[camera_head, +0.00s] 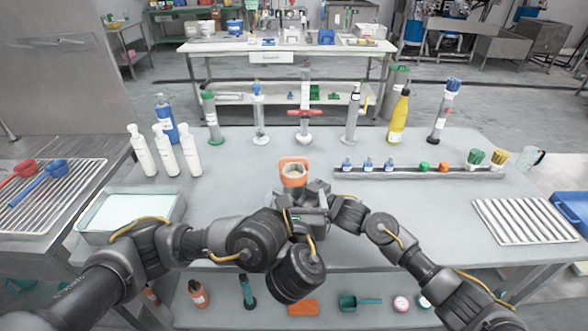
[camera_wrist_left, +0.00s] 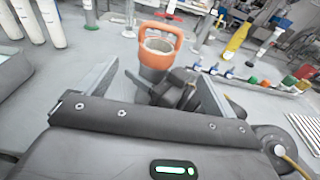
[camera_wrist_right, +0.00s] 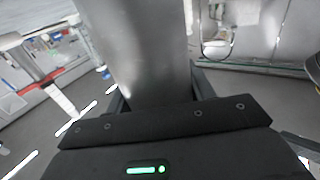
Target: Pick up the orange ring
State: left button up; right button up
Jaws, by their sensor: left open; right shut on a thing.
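The orange ring (camera_head: 293,163) sits around the top of an upright grey cylinder in the middle of the table; its raised orange loop shows in the left wrist view (camera_wrist_left: 160,28). The grey cylinder (camera_wrist_right: 140,50) fills the middle of the right wrist view, with my right gripper (camera_wrist_right: 155,100) shut on it, below the ring. My left gripper (camera_wrist_left: 156,75) is open and empty, its fingers spread on the near side of the cylinder and ring. In the head view my arms hide the cylinder's lower part and most of both grippers.
White bottles (camera_head: 166,150) and a metal tray (camera_head: 120,212) stand left. A rack (camera_head: 410,172) with small bottles and brushes lies right. Cylinders and a yellow bottle (camera_head: 398,118) stand along the back. The table around the ring is mostly clear.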

aim_at(294, 170)
pick_arm(q)
jog(key=shift+w+a+f, duration=0.1)
jog(key=shift+w+f, duration=0.2)
jog(key=shift+w, duration=1.7)
jog(key=shift+w+f, duration=0.25)
jog(key=shift+w, duration=1.7)
jog(key=shift+w+a+f, duration=0.1)
jog(key=shift+w+f, duration=0.2)
jog(key=shift+w, duration=1.7)
jog(key=c, duration=1)
notch_tip(294, 170, up, 10)
pick_arm(e)
jog(key=o, duration=1.3)
jog(key=shift+c, duration=0.2)
